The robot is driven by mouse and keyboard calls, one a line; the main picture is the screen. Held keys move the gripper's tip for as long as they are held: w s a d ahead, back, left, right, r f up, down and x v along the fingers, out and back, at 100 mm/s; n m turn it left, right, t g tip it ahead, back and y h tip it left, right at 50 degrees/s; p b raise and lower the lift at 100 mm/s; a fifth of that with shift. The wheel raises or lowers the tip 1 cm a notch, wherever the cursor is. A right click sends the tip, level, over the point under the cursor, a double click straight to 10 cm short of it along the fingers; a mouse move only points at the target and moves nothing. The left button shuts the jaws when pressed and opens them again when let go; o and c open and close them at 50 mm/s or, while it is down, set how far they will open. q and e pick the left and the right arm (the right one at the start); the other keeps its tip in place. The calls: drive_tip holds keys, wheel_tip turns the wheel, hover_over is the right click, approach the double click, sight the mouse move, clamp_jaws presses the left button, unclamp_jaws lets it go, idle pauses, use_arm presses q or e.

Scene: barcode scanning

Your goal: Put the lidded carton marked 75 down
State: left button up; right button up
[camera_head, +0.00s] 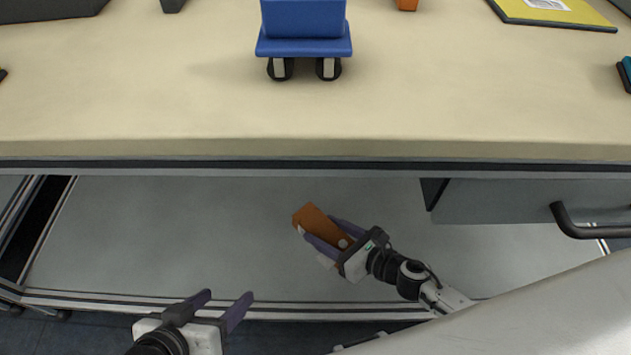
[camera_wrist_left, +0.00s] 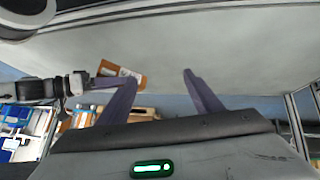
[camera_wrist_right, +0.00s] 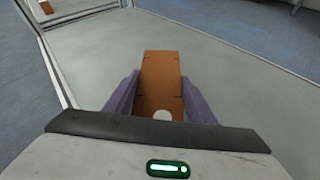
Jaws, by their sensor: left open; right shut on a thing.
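A brown carton (camera_head: 313,218) is in my right gripper (camera_head: 327,234), below and in front of the tabletop's front edge. The right wrist view shows the carton (camera_wrist_right: 160,83) between the two purple fingers, with a pale round spot on its near end. The left wrist view shows it (camera_wrist_left: 131,75) with a white label on one side. I cannot read a 75 on it. My left gripper (camera_head: 222,300) is open and empty, lower left of the carton in the head view and apart from it.
The beige tabletop (camera_head: 200,110) has a wide clear front area. A blue wheeled cart (camera_head: 304,45) stands at its back middle. A yellow flat item (camera_head: 555,14) lies at back right. A grey cabinet with a black handle (camera_head: 575,222) is under the tabletop at right.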

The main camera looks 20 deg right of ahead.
drive_tip(key=f+b, duration=0.2)
drive_tip(key=f, duration=0.1)
drive_tip(key=shift+w, duration=0.3)
wheel_tip(320, 180, down, 3)
drive_tip(key=shift+s+r+b, duration=0.15)
drive_tip(key=shift+b, duration=0.85)
drive_tip(key=shift+f, duration=0.5)
wheel_tip(320, 180, down, 3)
drive_tip(key=b, duration=0.3)
drive_tip(key=shift+f, duration=0.2)
use_arm(q)
drive_tip(key=w+d+r+t+h, duration=0.1)
drive_tip(key=d+r+t+h, duration=0.1)
drive_tip(key=d+r, duration=0.1)
drive_tip(key=shift+w+d+r+h, duration=0.3)
drive_tip(key=shift+d+r+h, duration=0.1)
drive_tip(key=shift+r, duration=0.5)
use_arm(e)
drive_tip(key=o, duration=1.4)
drive_tip(key=shift+c, duration=0.2)
drive_tip(key=shift+r, duration=0.1)
drive_tip(key=shift+d, duration=0.1)
